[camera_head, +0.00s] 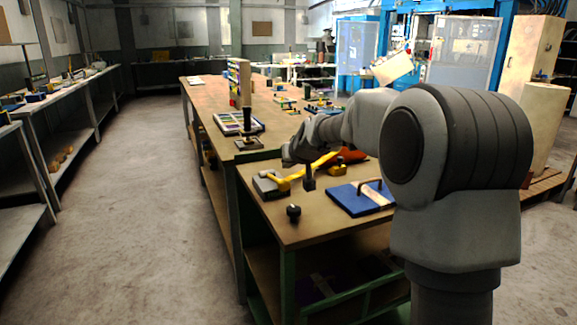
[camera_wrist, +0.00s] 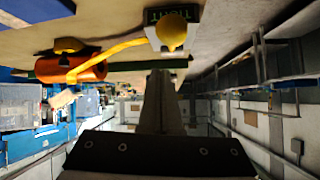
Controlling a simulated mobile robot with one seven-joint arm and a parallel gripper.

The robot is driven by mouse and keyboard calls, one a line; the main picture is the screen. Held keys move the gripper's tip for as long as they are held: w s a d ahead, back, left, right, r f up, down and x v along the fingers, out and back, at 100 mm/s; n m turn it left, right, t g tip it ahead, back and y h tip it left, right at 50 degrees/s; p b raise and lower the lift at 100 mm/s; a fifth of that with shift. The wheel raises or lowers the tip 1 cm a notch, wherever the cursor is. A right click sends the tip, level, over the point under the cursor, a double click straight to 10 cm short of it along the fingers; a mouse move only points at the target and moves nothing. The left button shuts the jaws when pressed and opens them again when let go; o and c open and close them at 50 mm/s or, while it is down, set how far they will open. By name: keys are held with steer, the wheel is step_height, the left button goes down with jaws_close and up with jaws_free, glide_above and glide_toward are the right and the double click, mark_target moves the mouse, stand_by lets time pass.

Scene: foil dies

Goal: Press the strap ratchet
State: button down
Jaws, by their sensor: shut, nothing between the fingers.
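The strap ratchet (camera_head: 268,185) is a grey block with a yellow lever near the left edge of the near bench. In the wrist view the ratchet (camera_wrist: 172,33) appears upside down with a round yellow end and a label reading "TIGHT". A yellow strap (camera_head: 325,160) runs from it toward an orange roll (camera_head: 352,155), which also shows in the wrist view (camera_wrist: 78,68). My gripper (camera_head: 308,184) points down, shut and empty, just right of the ratchet in the head view. Its fingers (camera_wrist: 158,75) look apart from the lever in the wrist view.
A blue board (camera_head: 343,203) with a dark handle lies right of my gripper. A small black knob (camera_head: 293,211) stands near the bench's front edge. A tall black-handled tool (camera_head: 247,125) stands behind the ratchet. The floor (camera_head: 120,220) to the left is clear.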

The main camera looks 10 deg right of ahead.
steer(key=s+d+r+b, duration=0.1)
steer(key=s+r+b, duration=0.1)
steer(key=s, duration=0.7)
steer(key=shift+s+r, duration=0.2)
steer(key=shift+r, duration=0.25)
